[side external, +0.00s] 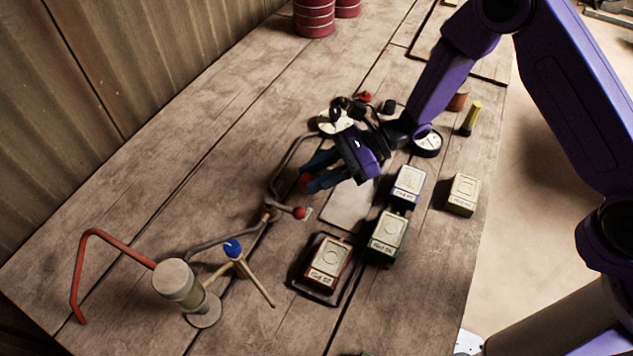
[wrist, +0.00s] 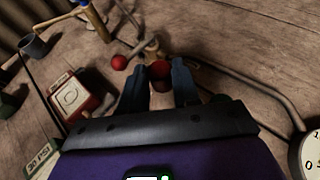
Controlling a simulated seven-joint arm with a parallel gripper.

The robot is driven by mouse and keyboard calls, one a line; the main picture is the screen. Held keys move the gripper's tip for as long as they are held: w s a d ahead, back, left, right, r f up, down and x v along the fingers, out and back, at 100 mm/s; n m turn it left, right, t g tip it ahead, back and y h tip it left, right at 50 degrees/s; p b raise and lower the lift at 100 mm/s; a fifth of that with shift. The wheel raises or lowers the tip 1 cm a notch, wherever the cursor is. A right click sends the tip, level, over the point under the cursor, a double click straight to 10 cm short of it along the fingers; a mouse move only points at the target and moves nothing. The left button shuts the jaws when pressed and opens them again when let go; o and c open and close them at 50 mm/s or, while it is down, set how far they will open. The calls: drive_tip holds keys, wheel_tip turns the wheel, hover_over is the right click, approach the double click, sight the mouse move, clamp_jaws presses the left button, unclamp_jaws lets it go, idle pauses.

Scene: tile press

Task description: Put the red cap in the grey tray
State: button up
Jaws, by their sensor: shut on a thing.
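The red cap (wrist: 160,72) is between the fingertips of my gripper (wrist: 158,84) in the wrist view. The fingers are shut on it. In the side external view, a bit of the red cap (side external: 304,178) shows at the fingertips of my gripper (side external: 311,182), which appear to be above the table; their exact height is hard to tell. A flat grey rectangle (side external: 347,207) lies on the table just right of and below the gripper; it may be the grey tray, but I cannot tell for sure.
A red ball-ended lever (side external: 299,213) and bent pipe are close to the gripper. A red box (side external: 328,262) sits in a dark-rimmed frame. Green (side external: 388,235), blue (side external: 408,186) and cream (side external: 463,194) boxes stand to the right.

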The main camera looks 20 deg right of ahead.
sight(317, 195)
drive_tip(key=shift+f, duration=1.65)
drive_tip(key=shift+f, duration=0.1)
drive_tip(key=o, duration=0.7)
drive_tip(key=shift+w, duration=0.1)
drive_tip(key=v, duration=1.2)
